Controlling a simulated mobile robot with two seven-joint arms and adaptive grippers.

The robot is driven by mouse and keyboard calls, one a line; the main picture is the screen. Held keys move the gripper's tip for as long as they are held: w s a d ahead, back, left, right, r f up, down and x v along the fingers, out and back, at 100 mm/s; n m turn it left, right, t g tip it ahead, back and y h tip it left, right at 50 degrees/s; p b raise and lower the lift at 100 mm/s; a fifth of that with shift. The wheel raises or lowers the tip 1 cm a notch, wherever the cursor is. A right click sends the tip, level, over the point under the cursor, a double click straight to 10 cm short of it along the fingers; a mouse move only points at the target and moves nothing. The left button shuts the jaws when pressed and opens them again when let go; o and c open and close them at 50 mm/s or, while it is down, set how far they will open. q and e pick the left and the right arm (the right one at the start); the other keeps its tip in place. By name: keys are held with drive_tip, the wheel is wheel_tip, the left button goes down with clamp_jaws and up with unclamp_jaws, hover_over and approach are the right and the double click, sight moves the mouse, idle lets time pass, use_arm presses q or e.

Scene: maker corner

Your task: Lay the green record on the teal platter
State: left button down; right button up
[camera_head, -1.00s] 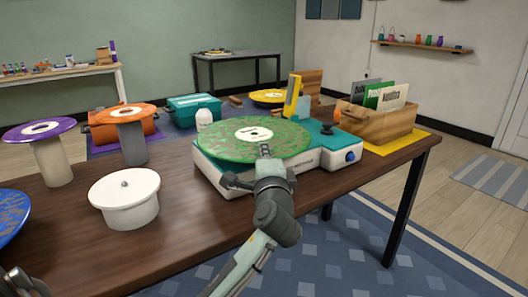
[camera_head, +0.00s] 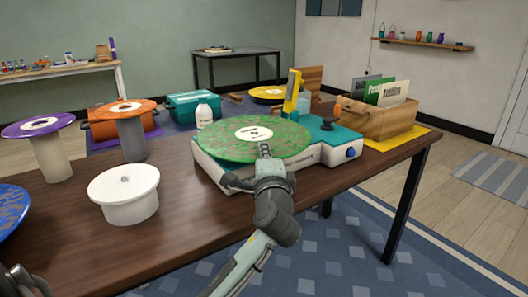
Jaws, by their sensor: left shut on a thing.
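The green record (camera_head: 232,147), with a cream label, is over the left part of the white and teal turntable (camera_head: 320,150). The platter is hidden under the record, and I cannot tell whether the record touches it. My left gripper (camera_head: 265,151) is shut on the record's near edge.
A yellow upright part (camera_head: 292,91) rises behind the record. A wooden record crate (camera_head: 378,122) stands at the right.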

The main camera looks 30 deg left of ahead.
use_arm(q)
drive_tip(key=c, duration=2)
unclamp_jaws()
drive_tip(key=shift+s+d, duration=0.1)
drive_tip(key=v, duration=1)
drive_tip(key=shift+s+d+p, duration=0.25)
drive_tip(key=shift+s+p, duration=0.05)
drive_tip(key=shift+p, duration=0.1)
